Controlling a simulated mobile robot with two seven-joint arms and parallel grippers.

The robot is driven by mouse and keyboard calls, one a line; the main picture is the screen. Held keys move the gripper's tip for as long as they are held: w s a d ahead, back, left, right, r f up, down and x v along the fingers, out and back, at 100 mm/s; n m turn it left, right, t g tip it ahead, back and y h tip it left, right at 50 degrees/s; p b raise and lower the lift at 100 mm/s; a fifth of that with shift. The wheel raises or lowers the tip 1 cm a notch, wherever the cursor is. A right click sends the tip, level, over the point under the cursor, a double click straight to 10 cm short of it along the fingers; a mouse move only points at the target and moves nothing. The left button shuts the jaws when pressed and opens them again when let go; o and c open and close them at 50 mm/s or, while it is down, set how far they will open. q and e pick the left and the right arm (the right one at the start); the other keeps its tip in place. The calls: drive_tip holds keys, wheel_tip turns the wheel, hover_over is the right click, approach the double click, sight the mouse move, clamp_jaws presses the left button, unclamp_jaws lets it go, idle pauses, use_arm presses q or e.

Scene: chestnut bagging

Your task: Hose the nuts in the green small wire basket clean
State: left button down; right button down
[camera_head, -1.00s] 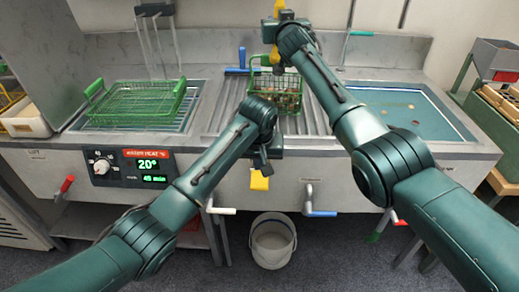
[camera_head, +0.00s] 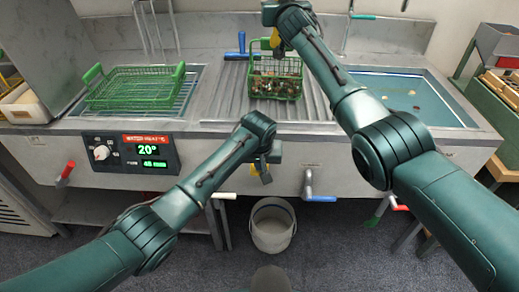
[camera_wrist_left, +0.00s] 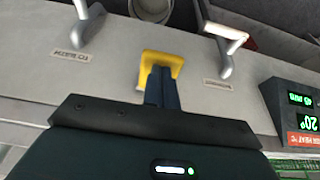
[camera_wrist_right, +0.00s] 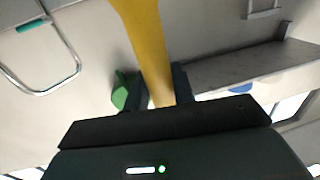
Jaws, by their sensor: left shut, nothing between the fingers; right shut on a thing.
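The green small wire basket (camera_head: 276,92) stands on the ribbed drainboard with brown nuts inside. My right gripper (camera_head: 274,20) is above and just behind it, largely hidden by its own wrist. It is shut on a yellow tool (camera_head: 277,46), seen above the basket's rim; the right wrist view shows a long yellow bar (camera_wrist_right: 146,45) between the fingers. No water is clearly visible. My left gripper (camera_head: 264,166) is shut and empty in front of the sink's front panel. A yellow piece (camera_wrist_left: 162,67) shows at its fingertips; I cannot tell whether they touch it.
A larger green wire basket (camera_head: 135,102) sits over the left basin. A blue-water basin (camera_head: 405,98) is at right. A bucket (camera_head: 272,238) stands on the floor. Taps with coloured handles (camera_head: 318,198) stick out in front.

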drive_tip(key=shift+r, duration=0.1)
use_arm(q)
drive_tip(key=f+t, duration=0.1)
drive_tip(key=s+f+t, duration=0.1)
drive_tip(key=f+t, duration=0.1)
drive_tip(key=shift+s+f, duration=0.1)
drive_tip(key=shift+f, duration=0.05)
drive_tip(key=v, duration=1.4)
idle(0.8)
